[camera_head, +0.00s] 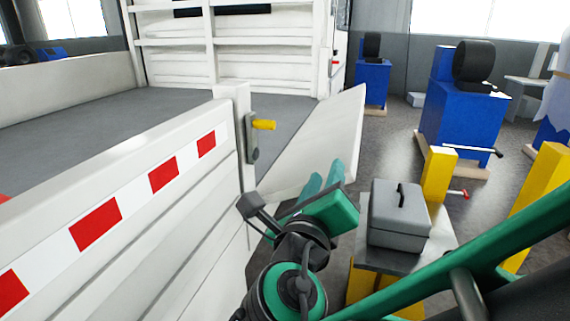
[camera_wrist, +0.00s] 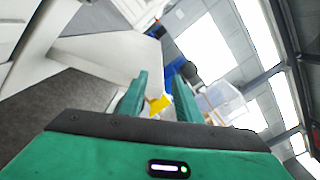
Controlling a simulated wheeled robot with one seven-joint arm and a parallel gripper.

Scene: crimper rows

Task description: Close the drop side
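The white drop side (camera_head: 322,138) of the truck bed leans outward at a slant beyond the corner post (camera_head: 236,130). In the wrist view the drop side (camera_wrist: 100,55) fills the area left of my fingers. My gripper (camera_head: 324,176) is at the panel's lower outer part, its green fingers overlapping the panel's edge in the head view. I cannot tell whether they touch it. In the wrist view my gripper (camera_wrist: 160,78) has its two fingers apart, with nothing seen held between them. A yellow latch handle (camera_head: 264,125) sticks out from the post.
The near white panel with red stripes (camera_head: 95,224) stands at left, beside the grey truck bed floor (camera_head: 130,108). A grey toolbox (camera_head: 399,218) sits on a stand at right. Blue machines (camera_head: 455,120) and yellow posts (camera_head: 438,173) stand beyond, with open floor between.

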